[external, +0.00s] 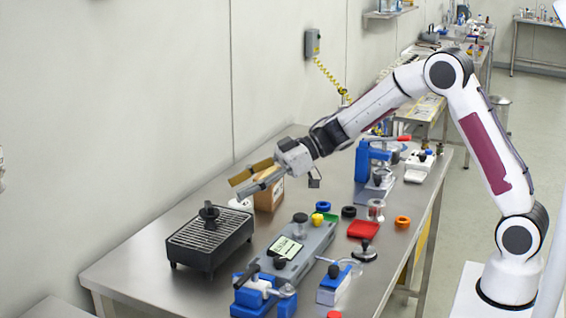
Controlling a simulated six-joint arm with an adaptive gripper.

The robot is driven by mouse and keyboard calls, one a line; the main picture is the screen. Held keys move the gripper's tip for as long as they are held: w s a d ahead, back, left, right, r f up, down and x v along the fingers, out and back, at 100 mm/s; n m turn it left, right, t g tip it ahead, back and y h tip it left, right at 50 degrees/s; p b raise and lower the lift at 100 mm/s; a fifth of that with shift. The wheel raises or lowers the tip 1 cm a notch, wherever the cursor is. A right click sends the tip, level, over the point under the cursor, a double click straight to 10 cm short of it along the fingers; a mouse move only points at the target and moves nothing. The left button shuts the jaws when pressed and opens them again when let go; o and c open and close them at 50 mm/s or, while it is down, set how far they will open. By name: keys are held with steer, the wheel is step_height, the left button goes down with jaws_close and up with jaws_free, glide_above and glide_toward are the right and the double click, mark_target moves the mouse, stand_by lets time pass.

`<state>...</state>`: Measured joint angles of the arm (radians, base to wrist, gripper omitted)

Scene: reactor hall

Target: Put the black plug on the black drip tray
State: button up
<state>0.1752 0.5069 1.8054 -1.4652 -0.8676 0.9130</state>
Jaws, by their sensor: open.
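The black drip tray (180,257) is a box with a slatted metal grille on top, at the left of the bench in the external view. A black plug (209,213), with a wider foot and a knob-like top, stands upright on the grille, near its middle. My gripper (237,187) is open and empty, above and to the right of the plug and apart from it. Its fingers point left and down, one tan and one grey.
A cardboard box (269,196) stands just behind and below my gripper. A grey fixture (318,246) with a display lies right of the tray. Blue clamps (253,292), a red pad (363,230) and coloured rings crowd the bench's right. The bench's front left is clear.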

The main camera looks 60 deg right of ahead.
steer(key=shift+v, duration=1.15)
steer(key=s+d+r+m+t+h, duration=0.45)
steer(key=d+r+h, duration=0.5)
steer(key=r, duration=0.25)
steer(key=s+d+m+g+h, duration=0.3)
steer(key=s+d+m, duration=0.1)
steer(key=s, duration=1)
steer(key=s+a+f+g+y, duration=0.1)
steer(key=s+a+f, duration=0.1)
steer(key=s, duration=0.6)
steer(key=s+a+f+g+y, duration=0.1)
steer(key=s+f, duration=0.3)
steer(key=s, duration=0.4)
steer(key=s+a+f+g+y, duration=0.1)
steer(key=s+a+f+g, duration=0.2)
steer(key=s, duration=0.5)
steer(key=shift+a+f, duration=0.15)
steer(key=shift+f, duration=0.25)
